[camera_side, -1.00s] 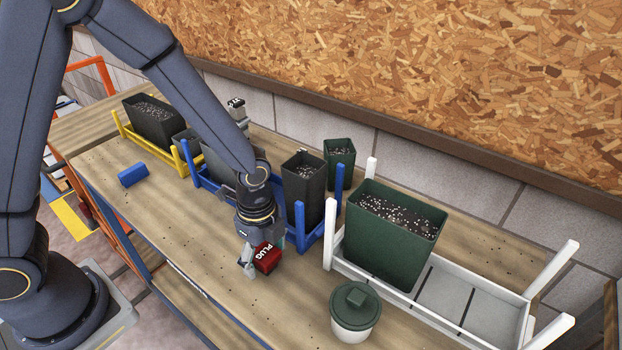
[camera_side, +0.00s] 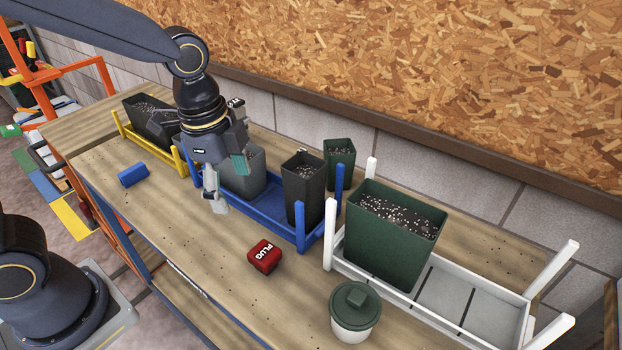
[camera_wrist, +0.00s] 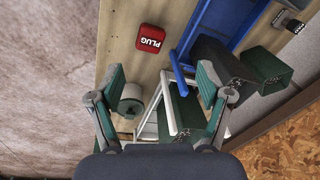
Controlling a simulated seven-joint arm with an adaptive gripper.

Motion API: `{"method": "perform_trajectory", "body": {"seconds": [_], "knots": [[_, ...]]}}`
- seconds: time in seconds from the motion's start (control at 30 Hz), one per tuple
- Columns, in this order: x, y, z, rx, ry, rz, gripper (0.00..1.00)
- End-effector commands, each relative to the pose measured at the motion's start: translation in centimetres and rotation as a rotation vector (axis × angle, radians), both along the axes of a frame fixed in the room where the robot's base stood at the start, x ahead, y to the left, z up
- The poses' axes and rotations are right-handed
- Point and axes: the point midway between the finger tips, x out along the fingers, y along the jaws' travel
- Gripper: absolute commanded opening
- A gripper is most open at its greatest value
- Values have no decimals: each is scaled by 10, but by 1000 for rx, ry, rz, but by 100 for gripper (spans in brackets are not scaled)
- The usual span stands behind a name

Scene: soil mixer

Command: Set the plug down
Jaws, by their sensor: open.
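The red plug (camera_side: 265,256), with white PLUG lettering, lies on the wooden bench in front of the blue rack. It also shows in the wrist view (camera_wrist: 150,37), at the upper middle. My gripper (camera_side: 228,183) is open and empty. It is raised above the bench near the left part of the blue rack, up and to the left of the plug and clear of it. In the wrist view its two teal-padded fingers (camera_wrist: 160,98) are spread wide with nothing between them in their grip.
The blue rack (camera_side: 262,205) holds grey and black soil pots. A white rack (camera_side: 400,300) holds a large green pot (camera_side: 393,235). A lidded pot (camera_side: 355,312) stands at the front. A blue cylinder (camera_side: 133,175) lies at left. Bench around the plug is clear.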

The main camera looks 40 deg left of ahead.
Motion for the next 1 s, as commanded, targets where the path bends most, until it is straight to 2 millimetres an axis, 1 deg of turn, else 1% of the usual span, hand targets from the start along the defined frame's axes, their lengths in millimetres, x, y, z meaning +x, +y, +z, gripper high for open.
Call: {"method": "perform_trajectory", "body": {"seconds": [0.03, 0.1, 0.2, 0.3, 0.4, 0.5, 0.57, 1.0], "knots": [[-9, 16, 19, -28, -55, 148, 78], [-24, 36, 38, -77, -120, 373, 78], [-48, 60, 57, -162, -202, 671, 78], [-68, 75, 67, -244, -262, 903, 78], [-80, 83, 72, -305, -298, 1053, 78], [-86, 86, 73, -336, -313, 1124, 78], [-87, 87, 73, -341, -314, 1138, 78], [-87, 87, 73, -341, -315, 1135, 78]]}}
